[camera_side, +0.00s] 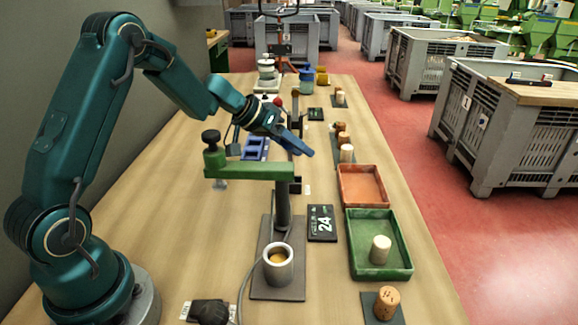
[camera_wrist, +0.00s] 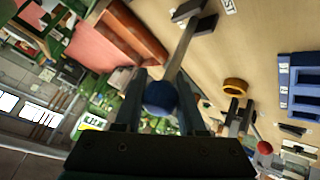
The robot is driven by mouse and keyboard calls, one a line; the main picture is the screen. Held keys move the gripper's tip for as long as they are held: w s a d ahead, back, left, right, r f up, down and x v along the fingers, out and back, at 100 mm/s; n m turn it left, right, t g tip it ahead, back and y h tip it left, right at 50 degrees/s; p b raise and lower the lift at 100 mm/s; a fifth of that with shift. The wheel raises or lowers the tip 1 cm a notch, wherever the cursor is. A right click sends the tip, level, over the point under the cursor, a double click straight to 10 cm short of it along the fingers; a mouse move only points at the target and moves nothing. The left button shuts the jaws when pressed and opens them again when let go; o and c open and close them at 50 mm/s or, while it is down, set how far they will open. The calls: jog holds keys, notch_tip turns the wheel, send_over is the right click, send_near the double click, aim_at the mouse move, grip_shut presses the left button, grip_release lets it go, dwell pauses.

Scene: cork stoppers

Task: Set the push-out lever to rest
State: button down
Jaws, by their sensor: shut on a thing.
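The push-out lever shows in the wrist view as a pale flat bar (camera_wrist: 182,45) with a round blue knob (camera_wrist: 161,97) at its near end. Its far end meets a dark mount, close to a white label (camera_wrist: 229,6) that seems to read REST. My gripper (camera_wrist: 160,82) has its two dark fingers on either side of the blue knob and is shut on it. In the side view my gripper (camera_side: 294,139) is over the middle of the bench, behind the green arm of the press; the knob is hidden there.
A green press arm (camera_side: 250,172) on a dark post stands close in front of my gripper, with a cup (camera_side: 278,268) below. A display (camera_side: 321,222) reads 24. Orange (camera_side: 362,170) and green (camera_side: 358,262) trays and several corks line the right edge. A blue rack (camera_side: 255,148) lies behind.

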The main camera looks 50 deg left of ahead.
jog(key=shift+s+a+r+t+h, duration=0.25)
jog(key=shift+s+a+t+h, duration=0.5)
jog(key=shift+a+t, duration=0.25)
jog(key=shift+s+a+f, duration=0.2)
jog(key=shift+s+a, duration=0.25)
jog(key=shift+s, duration=0.05)
jog(key=shift+f, duration=0.15)
dwell(0.4)
jog(key=c, duration=0.5)
grip_release()
jog(key=shift+v, duration=2.6)
